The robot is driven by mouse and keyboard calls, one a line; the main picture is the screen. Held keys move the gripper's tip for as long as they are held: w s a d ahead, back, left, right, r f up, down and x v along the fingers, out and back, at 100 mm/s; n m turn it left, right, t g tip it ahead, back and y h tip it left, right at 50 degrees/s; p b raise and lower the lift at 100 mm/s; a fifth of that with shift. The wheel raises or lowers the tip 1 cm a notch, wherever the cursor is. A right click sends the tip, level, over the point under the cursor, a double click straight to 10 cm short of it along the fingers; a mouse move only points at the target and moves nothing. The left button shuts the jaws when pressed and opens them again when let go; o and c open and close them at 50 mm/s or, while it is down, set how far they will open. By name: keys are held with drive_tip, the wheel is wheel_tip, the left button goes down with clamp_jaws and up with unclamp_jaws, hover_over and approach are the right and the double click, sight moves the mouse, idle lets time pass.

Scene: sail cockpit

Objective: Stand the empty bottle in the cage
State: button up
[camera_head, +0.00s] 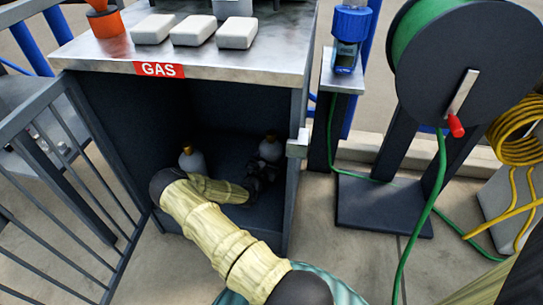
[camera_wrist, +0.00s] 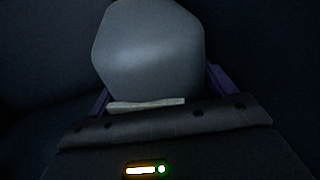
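The cage is the dark, open-fronted cabinet (camera_head: 120,110) with a red GAS label. My arm reaches into it from the front. My gripper (camera_head: 264,170) is deep inside on the right, at a pale bottle (camera_head: 270,149) with a brass-coloured top. In the wrist view the grey bottle body (camera_wrist: 150,50) fills the space between my purple fingers, which meet its sides. My gripper looks shut on it, though the fingertips are hidden. The bottle looks about upright; its base is hidden, so I cannot tell whether it touches the floor. A second pale bottle (camera_head: 192,160) stands at the left inside, partly behind my arm.
The cabinet's metal top (camera_head: 190,63) carries several white blocks (camera_head: 193,30) and an orange container (camera_head: 104,20). A barred gate (camera_head: 60,190) stands open at the left. A latch block (camera_head: 297,145) is on the right post. A green hose reel (camera_head: 450,60) stands at the right.

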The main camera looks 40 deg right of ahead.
drive_tip(key=shift+o, duration=1.4)
drive_tip(key=shift+r, duration=0.1)
drive_tip(key=shift+a+r, duration=0.1)
drive_tip(key=p+v, duration=0.6)
drive_tip(key=v, duration=0.5)
drive_tip(key=shift+s+r, duration=0.1)
drive_tip(key=shift+s, duration=0.05)
drive_tip(key=shift+s+a, duration=0.15)
drive_tip(key=shift+a, duration=0.2)
